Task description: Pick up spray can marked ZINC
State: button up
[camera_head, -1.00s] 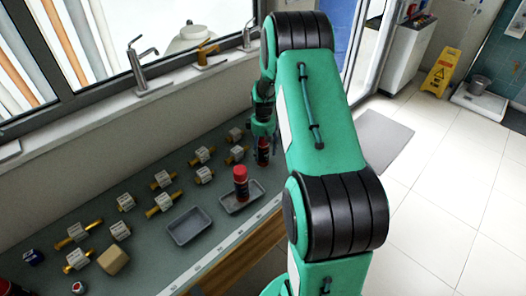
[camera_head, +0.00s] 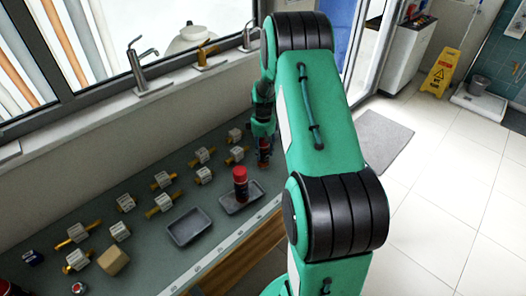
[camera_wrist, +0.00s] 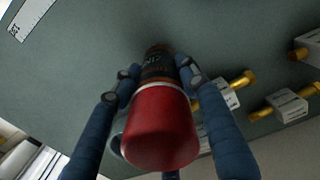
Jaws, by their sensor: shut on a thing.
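A spray can with a red cap and dark body stands on the grey-green counter (camera_head: 150,222), partly hidden by my gripper (camera_head: 264,138). In the wrist view the can's red cap (camera_wrist: 160,130) is close to the camera, and its dark labelled body (camera_wrist: 157,68) lies between the blue fingers. My gripper (camera_wrist: 160,76) is shut on this can, one fingertip on each side of the body. The label lettering is small and blurred; it may read ZINC. I cannot tell whether the can's base touches the counter.
Another red-capped can (camera_head: 240,181) stands in a grey tray (camera_head: 228,209) nearby. An empty grey tray (camera_head: 189,227) is left of it. Several brass fittings with white tags, such as one valve (camera_head: 203,155), fill the counter. A window wall with taps (camera_head: 146,70) bounds the back.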

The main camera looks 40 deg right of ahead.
aim_at(263, 145)
jog(key=shift+r, duration=0.1)
jog(key=shift+r, duration=0.55)
jog(key=shift+s+a+r, duration=0.1)
jog(key=shift+s+r, duration=0.05)
jog(key=shift+r, duration=0.45)
jog(key=shift+s+a+r, duration=0.1)
jog(key=shift+s+r, duration=0.05)
jog(key=shift+r, duration=0.45)
jog(key=s+a+r+p, duration=0.1)
jog(key=s+a, duration=0.7)
jog(key=s, duration=0.4)
jog(key=shift+s+a+r, duration=0.15)
jog(key=shift+s+a, duration=0.15)
